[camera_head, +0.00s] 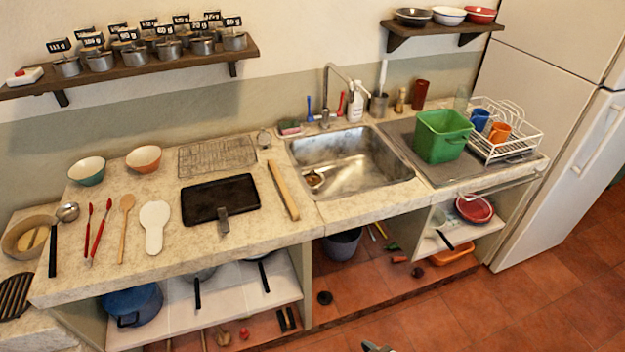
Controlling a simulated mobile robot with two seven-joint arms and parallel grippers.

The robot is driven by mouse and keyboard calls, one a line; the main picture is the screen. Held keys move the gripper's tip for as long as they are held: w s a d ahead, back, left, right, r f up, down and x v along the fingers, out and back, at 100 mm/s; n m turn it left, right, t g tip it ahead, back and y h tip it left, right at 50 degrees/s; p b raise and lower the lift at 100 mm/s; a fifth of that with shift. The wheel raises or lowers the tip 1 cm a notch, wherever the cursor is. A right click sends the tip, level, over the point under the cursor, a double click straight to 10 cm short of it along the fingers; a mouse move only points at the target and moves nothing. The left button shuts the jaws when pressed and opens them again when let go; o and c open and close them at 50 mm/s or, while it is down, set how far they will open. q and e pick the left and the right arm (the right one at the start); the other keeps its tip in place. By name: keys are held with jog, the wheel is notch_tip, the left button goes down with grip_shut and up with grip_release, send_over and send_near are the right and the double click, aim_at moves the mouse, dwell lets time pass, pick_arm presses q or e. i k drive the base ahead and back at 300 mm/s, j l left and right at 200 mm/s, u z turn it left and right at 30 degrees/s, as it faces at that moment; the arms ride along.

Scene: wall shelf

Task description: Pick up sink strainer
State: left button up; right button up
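A small round metal piece with a brownish middle, which looks like the sink strainer (314,179), sits on the floor of the metal sink basin (362,178), toward its left side. I cannot tell whether it is seated in the drain or loose. A small grey tip (376,347) shows at the bottom edge, right of the middle. It seems to be part of my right gripper, far below and in front of the sink. Whether it is open or shut does not show. My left gripper is out of view.
The faucet (330,95) rises behind the basin. A green tub (441,136) and a white dish rack (512,143) stand to its right. A wooden bar (283,190) and black tray (220,199) lie to its left. The counter's front edge borders the sink.

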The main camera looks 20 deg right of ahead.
aim_at(311, 178)
jog(key=z, duration=1.4)
jog(key=i+l+u, duration=0.2)
jog(key=i, duration=0.25)
jog(key=i+l+u, duration=0.15)
jog(key=i, duration=0.25)
jog(key=i+l+u, duration=0.2)
jog(key=i, duration=0.65)
